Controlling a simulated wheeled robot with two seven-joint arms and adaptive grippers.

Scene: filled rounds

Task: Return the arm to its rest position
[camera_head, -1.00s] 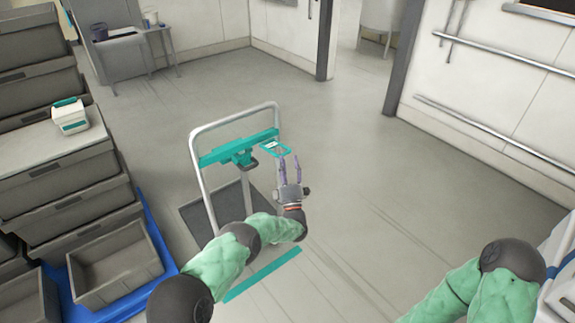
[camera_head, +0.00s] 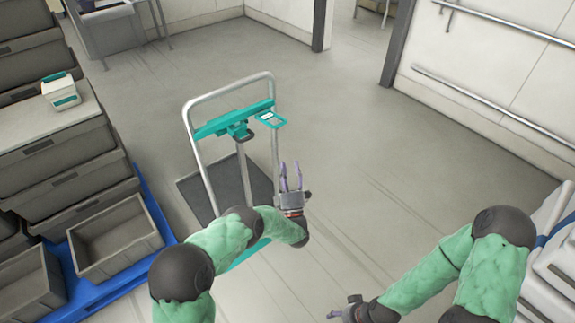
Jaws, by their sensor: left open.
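My left arm reaches in from the lower left in the head view. Its gripper (camera_head: 291,178) is open, with two purple fingers apart and nothing between them. It is in front of the grey-railed trolley (camera_head: 187,125), just below and right of a teal-framed card (camera_head: 271,119) on the trolley's teal crossbar. The gripper and the card look apart. My right arm comes in from the lower right. Its gripper (camera_head: 335,314) shows only in part at the bottom edge, and its jaw state is unclear.
Grey crates (camera_head: 70,247) stand on a blue pallet (camera_head: 155,212) at left. A white box with a teal lid (camera_head: 60,91) sits on the crate stack. White equipment (camera_head: 550,265) stands at far right. The floor (camera_head: 400,150) between is open.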

